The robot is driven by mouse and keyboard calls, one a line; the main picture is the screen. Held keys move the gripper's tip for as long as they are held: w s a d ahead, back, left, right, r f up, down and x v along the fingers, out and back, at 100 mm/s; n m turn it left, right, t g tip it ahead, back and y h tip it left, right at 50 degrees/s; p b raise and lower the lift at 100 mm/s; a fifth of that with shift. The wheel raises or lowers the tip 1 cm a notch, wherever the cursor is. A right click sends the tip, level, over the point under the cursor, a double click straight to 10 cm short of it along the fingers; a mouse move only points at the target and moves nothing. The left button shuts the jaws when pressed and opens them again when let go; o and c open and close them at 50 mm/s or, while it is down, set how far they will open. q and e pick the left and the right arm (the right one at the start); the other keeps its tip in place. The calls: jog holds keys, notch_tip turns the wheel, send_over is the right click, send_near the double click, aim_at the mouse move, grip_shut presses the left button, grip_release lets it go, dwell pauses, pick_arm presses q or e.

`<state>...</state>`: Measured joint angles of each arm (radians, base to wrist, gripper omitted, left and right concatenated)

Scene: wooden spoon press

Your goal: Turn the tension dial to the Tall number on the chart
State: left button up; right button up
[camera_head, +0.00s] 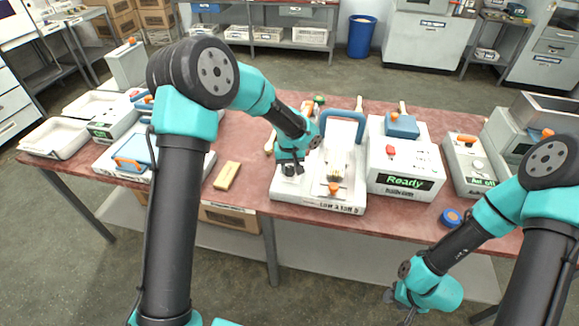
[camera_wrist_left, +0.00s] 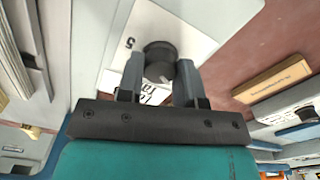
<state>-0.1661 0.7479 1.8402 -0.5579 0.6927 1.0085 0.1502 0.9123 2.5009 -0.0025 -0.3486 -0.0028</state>
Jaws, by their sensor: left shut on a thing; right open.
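The dark round tension dial (camera_wrist_left: 160,60) sits on a white plate with printed numbers (camera_wrist_left: 180,30); a 5 is readable to its left and the other marks are partly hidden. My left gripper (camera_wrist_left: 157,82) is shut on the dial, one finger on each side of it. In the head view my left gripper (camera_head: 290,158) points down at the dial (camera_head: 289,170) on the left part of the white press (camera_head: 318,203). My right gripper (camera_head: 398,302) is low at the front, off the table, open and empty. I cannot make out a chart with a Tall number.
A white box with a green "Ready" display (camera_head: 403,182) stands right of the press. A yellow block (camera_head: 227,176) lies to its left. A blue roll (camera_head: 451,217) lies near the front edge. Bare red tabletop (camera_head: 240,210) shows around the block.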

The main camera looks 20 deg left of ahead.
pick_arm(q)
jog(key=m, duration=2.3)
jog(key=shift+m, duration=0.3)
jog(key=m, duration=0.3)
jog(key=shift+m, duration=2)
